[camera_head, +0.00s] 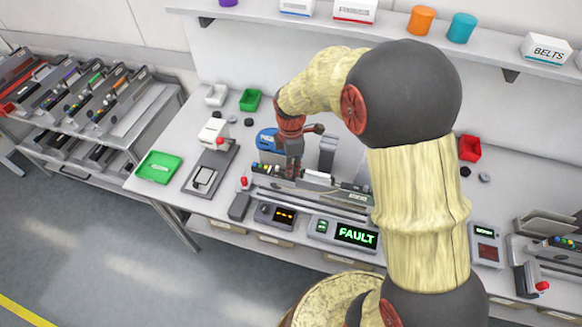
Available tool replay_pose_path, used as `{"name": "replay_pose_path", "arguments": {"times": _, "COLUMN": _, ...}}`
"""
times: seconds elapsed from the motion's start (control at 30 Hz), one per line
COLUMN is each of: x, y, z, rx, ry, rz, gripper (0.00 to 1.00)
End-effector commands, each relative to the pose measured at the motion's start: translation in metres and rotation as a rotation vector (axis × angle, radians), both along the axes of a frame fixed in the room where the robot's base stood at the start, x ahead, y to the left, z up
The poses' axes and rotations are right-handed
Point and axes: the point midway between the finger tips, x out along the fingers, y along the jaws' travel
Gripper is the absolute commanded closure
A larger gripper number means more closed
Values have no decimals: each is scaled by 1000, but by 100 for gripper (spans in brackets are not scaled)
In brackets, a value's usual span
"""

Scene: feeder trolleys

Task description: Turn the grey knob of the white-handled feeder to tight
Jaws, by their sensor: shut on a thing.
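My gripper (292,174) points down onto the feeder setup in the middle of the bench. It is shut on a small part there, which I take to be the grey knob; the fingers hide it, and its turn angle cannot be read. The feeder with a white part (317,178) lies along the bench under and right of my gripper. My arm covers its right end. A display in front of it reads FAULT (356,236) in green letters.
A small dark box with orange digits (278,215) stands in front of the feeder. A green tray (158,167) and a white device (214,132) are on the left. A rack of other feeders (85,95) stands far left. A shelf (390,32) runs behind the bench.

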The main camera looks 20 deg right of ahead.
Motion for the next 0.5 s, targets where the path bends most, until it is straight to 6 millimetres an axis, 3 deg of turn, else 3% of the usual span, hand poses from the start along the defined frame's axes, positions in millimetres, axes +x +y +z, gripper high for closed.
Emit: {"name": "replay_pose_path", "arguments": {"times": 0.5, "x": 0, "y": 0, "z": 0, "rx": 0, "ry": 1, "rz": -15, "gripper": 100}}
